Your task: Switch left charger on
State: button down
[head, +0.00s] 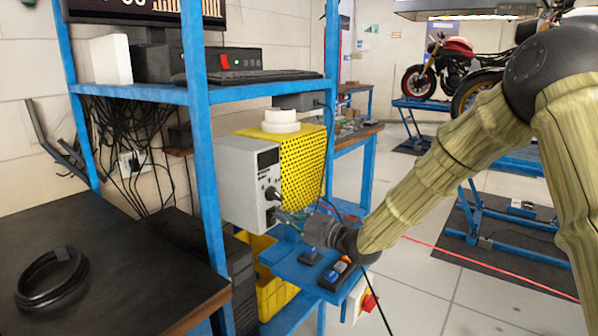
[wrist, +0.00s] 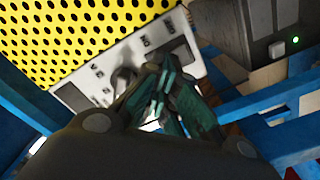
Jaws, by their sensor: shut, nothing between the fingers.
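A light grey box with a yellow perforated cover (head: 250,180) stands on the blue rack. Its front panel has a small dark display and dark knobs. The panel (wrist: 90,92) runs diagonally across the wrist view, with knobs and small labels. My gripper (head: 285,218) is at the lower part of this panel, shut and empty. Its teal fingers (wrist: 160,88) show in front of the panel and hide part of it. I cannot tell whether the tips touch a knob. Which unit is the left charger is not clear from the frames.
A dark box with a lit green light (wrist: 277,50) is at the upper right of the wrist view. A black unit with a red switch (head: 236,61) stands on the upper shelf. Blue rack posts (head: 203,150) stand close by. A dark table (head: 120,270) fills the lower left.

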jog(key=shift+x, duration=1.05)
dwell(0.6)
jog(key=v, duration=0.9)
dwell(1.0)
jog(key=shift+a+f, duration=0.1)
